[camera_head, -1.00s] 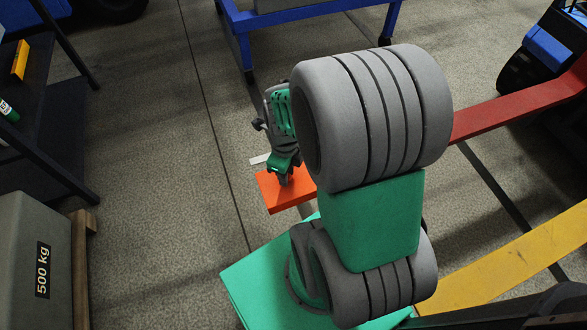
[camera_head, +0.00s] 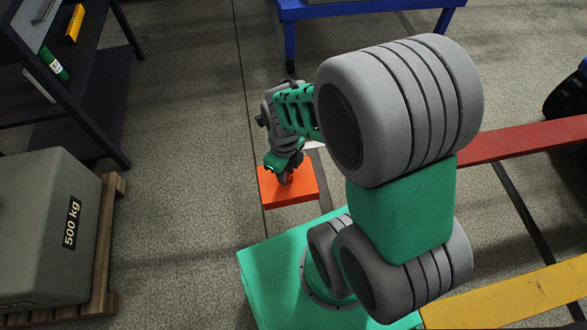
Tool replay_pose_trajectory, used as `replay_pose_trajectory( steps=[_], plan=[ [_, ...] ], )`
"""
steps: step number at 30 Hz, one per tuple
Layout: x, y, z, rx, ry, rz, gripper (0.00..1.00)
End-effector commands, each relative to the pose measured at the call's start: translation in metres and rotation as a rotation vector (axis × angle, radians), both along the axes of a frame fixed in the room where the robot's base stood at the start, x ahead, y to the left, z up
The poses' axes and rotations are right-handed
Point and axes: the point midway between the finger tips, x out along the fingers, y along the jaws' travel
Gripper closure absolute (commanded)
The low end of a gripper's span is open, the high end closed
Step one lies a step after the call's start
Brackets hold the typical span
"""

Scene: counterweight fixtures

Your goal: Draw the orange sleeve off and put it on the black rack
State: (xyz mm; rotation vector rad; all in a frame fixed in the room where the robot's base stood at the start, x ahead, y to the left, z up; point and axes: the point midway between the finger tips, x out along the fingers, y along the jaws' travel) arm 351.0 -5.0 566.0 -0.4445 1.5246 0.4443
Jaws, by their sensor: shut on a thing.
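The orange sleeve (camera_head: 301,190) is a flat box-like piece near the middle of the view. My gripper (camera_head: 286,178) points down and is shut on its top near the left end. The sleeve seems to be above the floor, clear of the red and yellow beams; its underside is hidden. The black rack (camera_head: 118,144) stands at the upper left, apart from the sleeve, with open floor between them.
A grey 500 kg block (camera_head: 40,215) sits on a wooden pallet (camera_head: 112,215) at the lower left. The rack bears a yellow bar (camera_head: 75,24) and a green cylinder (camera_head: 53,63). A blue table (camera_head: 365,10) stands behind. Red (camera_head: 530,140) and yellow (camera_head: 515,300) beams lie right.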

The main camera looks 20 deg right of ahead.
Motion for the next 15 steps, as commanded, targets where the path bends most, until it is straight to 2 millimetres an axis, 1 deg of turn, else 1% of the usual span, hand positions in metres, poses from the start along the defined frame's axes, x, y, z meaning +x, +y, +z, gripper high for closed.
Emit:
replay_pose_trajectory(
  steps=[15],
  plan=[
    [0.010, 0.041, 0.000, 0.001, -0.001, 0.003, 1.00]
  ],
)
